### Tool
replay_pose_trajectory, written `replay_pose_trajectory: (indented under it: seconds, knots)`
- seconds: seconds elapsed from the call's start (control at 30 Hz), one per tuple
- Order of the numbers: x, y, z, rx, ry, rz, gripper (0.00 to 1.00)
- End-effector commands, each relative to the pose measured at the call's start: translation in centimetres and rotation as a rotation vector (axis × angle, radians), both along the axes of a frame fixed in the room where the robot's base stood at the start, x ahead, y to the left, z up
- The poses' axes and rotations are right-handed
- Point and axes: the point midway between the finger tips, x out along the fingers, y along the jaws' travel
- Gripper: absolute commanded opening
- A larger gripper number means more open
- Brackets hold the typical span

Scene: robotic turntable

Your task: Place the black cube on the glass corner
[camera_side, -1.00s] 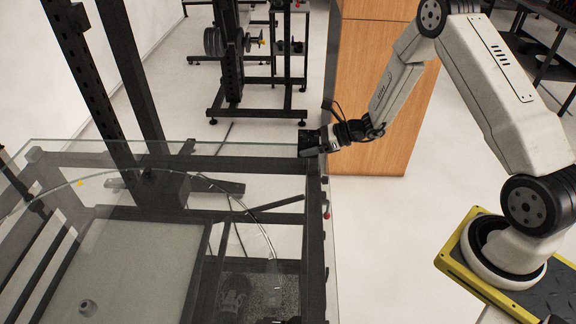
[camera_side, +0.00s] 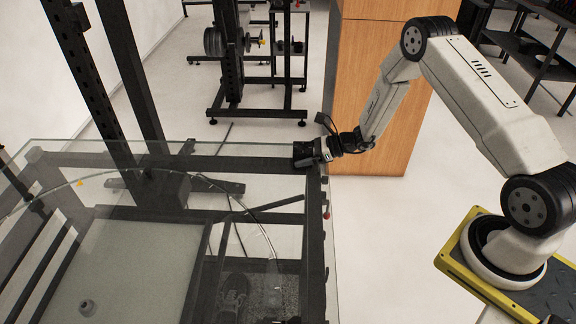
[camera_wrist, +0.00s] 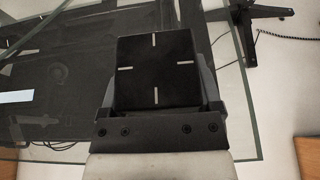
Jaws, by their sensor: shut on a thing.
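The black cube (camera_wrist: 153,72) fills the middle of the wrist view, its face marked with several short pale lines. My gripper (camera_wrist: 158,95) is shut on it, with a finger at each side. In the side view the dark cube (camera_side: 303,151) is at the end of my gripper (camera_side: 313,152), at the far right corner of the glass (camera_side: 250,146). The cube overlaps the corner in the picture. I cannot tell whether its underside touches the glass. The glass (camera_wrist: 50,60) also shows behind and left of the cube in the wrist view.
A dark metal frame (camera_side: 316,240) and a tall perforated post (camera_side: 90,75) stand at the glass table. A wooden cabinet (camera_side: 385,60) is behind my arm. A black rack (camera_side: 232,75) stands at the back. Pale floor lies right of the glass.

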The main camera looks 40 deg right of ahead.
Motion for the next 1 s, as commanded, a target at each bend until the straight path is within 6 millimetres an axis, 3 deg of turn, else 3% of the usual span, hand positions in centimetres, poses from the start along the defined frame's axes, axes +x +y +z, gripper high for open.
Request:
replay_pose_trajectory:
  seconds: [0.47, 0.5, 0.53, 1.0]
  knots:
    - [0.03, -0.02, -0.46, 0.000, -0.002, -0.001, 0.13]
    - [0.02, -0.01, -0.43, 0.000, -0.002, -0.001, 0.95]
    - [0.01, -0.02, -0.43, 0.000, -0.002, -0.001, 1.00]
    - [-0.28, -0.38, 0.09, -0.001, -0.001, -0.002, 1.00]
